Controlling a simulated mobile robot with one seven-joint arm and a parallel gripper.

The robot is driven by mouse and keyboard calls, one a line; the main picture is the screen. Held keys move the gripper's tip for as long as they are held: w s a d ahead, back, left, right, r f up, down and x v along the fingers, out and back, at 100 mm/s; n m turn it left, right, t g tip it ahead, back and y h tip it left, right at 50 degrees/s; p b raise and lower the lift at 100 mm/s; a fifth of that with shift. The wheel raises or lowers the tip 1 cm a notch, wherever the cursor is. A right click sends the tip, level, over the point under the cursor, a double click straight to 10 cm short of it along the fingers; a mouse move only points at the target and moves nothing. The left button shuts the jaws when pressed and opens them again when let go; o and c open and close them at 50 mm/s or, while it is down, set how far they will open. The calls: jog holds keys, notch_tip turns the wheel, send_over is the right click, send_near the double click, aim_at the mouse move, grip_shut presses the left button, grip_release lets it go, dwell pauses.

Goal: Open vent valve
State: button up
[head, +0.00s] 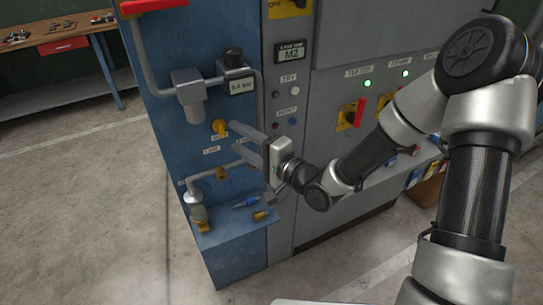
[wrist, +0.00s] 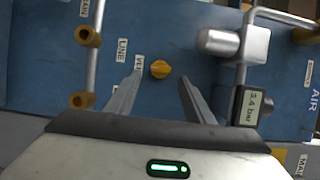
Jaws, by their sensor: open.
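The vent valve is a yellow knob on the blue panel; the label beside it in the wrist view is partly hidden and starts with "VE". The knob (wrist: 160,69) lies between and beyond my fingertips in the wrist view, with clear space on both sides. In the head view what looks like the same knob (head: 219,126) shows just left of the fingertips. My gripper (head: 232,136) reaches toward the panel from the right with its two fingers apart. It (wrist: 155,80) is open and empty. I cannot tell how far the fingertips are from the panel.
A pipe (wrist: 97,60) with yellow fittings (wrist: 88,36) runs beside the knob. The pressure gauge (head: 240,86) and a grey filter unit (head: 190,95) are above. A blue shelf (head: 225,230) below holds small items. A workbench (head: 65,85) stands at the far left.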

jog(key=p+v, duration=0.1)
jog(key=v, duration=1.3)
